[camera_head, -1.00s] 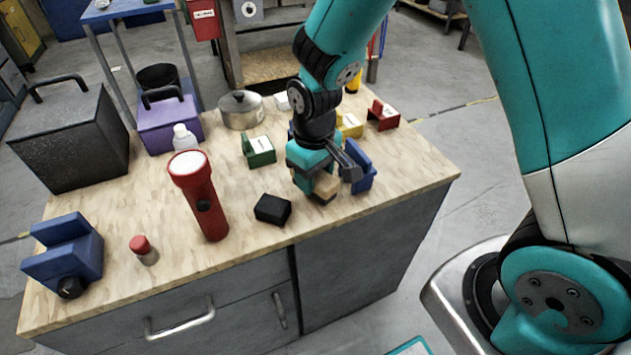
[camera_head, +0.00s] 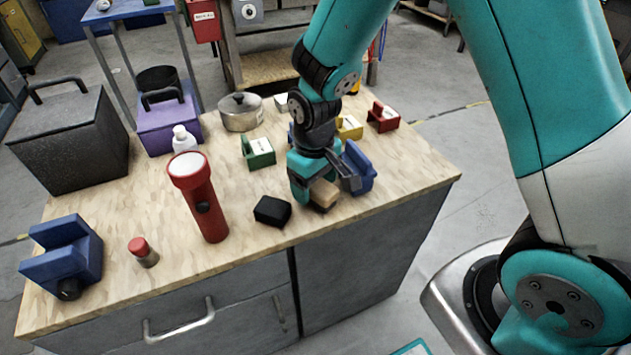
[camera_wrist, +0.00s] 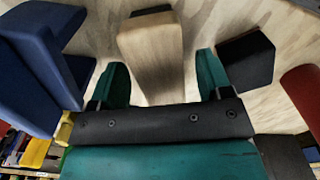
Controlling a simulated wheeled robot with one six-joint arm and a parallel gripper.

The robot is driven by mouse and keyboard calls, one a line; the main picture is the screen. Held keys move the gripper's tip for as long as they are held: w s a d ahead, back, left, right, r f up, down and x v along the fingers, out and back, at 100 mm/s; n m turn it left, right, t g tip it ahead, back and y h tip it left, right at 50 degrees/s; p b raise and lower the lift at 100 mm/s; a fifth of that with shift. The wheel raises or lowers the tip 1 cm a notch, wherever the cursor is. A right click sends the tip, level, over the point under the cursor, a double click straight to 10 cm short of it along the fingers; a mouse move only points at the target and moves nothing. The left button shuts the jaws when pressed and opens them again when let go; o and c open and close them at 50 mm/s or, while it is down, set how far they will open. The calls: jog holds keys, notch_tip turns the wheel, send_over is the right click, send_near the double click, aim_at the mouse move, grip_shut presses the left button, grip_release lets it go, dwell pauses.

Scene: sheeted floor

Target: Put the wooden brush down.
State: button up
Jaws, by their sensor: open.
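The wooden brush (camera_head: 324,194) is a small light-wood block near the front edge of the workbench, and it seems to rest on the top. In the wrist view the brush (camera_wrist: 152,52) shows its wooden side, with a dark part at its far end. My gripper (camera_head: 320,187) is low over the bench at the brush. In the wrist view the two teal fingers of my gripper (camera_wrist: 164,80) stand apart, one on each side of the brush, with visible gaps. The gripper hides part of the brush in the head view.
A black block (camera_head: 272,211) lies just left of the brush, and a blue bin (camera_head: 358,168) stands close on the right. A red flashlight (camera_head: 206,205) stands further left. Green (camera_head: 259,153), yellow (camera_head: 349,128) and red bins (camera_head: 383,117) stand behind. The bench's right end is bare.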

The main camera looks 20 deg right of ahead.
notch_tip(320, 180, up, 12)
jog(key=p, duration=0.2)
jog(key=s+a+r+n+y, duration=0.1)
jog(key=s+a+r+y, duration=0.1)
jog(key=s+r, duration=0.3)
jog(key=s+a+r+n+y, duration=0.1)
jog(key=s+r, duration=0.4)
jog(key=s, duration=0.8)
jog(key=shift+s+a+y, duration=0.25)
jog(key=shift+a+y, duration=0.35)
jog(key=shift+a, duration=0.1)
jog(key=shift+r, duration=0.15)
